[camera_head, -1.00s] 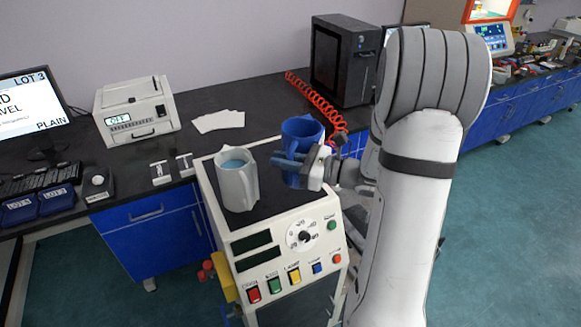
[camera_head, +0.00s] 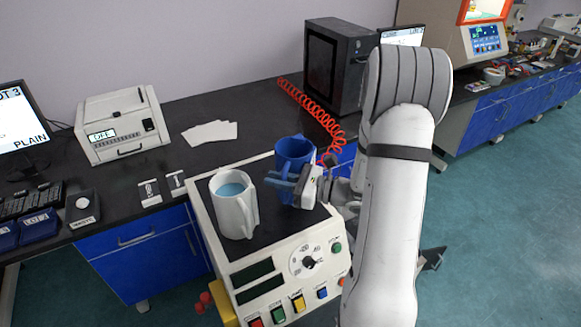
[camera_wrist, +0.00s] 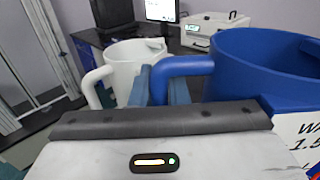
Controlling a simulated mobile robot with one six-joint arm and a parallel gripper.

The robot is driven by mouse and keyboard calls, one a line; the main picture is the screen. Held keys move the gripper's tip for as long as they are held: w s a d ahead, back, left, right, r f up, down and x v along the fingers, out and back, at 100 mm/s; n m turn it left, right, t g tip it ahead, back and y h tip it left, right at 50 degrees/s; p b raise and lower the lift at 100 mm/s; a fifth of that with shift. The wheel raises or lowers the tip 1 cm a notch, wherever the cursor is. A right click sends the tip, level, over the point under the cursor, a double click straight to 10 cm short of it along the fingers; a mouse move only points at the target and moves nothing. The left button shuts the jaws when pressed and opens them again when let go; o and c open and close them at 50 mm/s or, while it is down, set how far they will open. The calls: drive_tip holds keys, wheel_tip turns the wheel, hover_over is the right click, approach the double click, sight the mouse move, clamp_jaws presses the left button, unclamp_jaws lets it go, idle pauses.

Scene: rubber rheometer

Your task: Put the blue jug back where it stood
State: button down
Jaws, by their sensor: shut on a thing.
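The blue jug (camera_head: 293,156) is upright over the right part of the dark top of the cream rheometer (camera_head: 262,271). I cannot tell whether its base touches that top. My gripper (camera_head: 284,183) is shut on the jug's handle, at its lower front side. In the wrist view the blue jug (camera_wrist: 262,75) fills the right side, with its handle (camera_wrist: 185,66) between my fingers (camera_wrist: 158,88). A white label with partly cut-off text shows on its side. A white jug (camera_head: 235,208) with blue liquid stands just left of it, and also shows in the wrist view (camera_wrist: 127,60).
A white instrument reading OFF (camera_head: 120,127) and white sheets (camera_head: 210,132) lie on the black bench behind. A red coiled hose (camera_head: 312,108) runs behind the blue jug to a dark box (camera_head: 335,68).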

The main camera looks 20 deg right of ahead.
drive_tip(key=shift+f+p, duration=0.3)
drive_tip(key=shift+f, duration=1.75)
drive_tip(key=c, duration=1.4)
unclamp_jaws()
drive_tip(key=shift+s+f, duration=0.1)
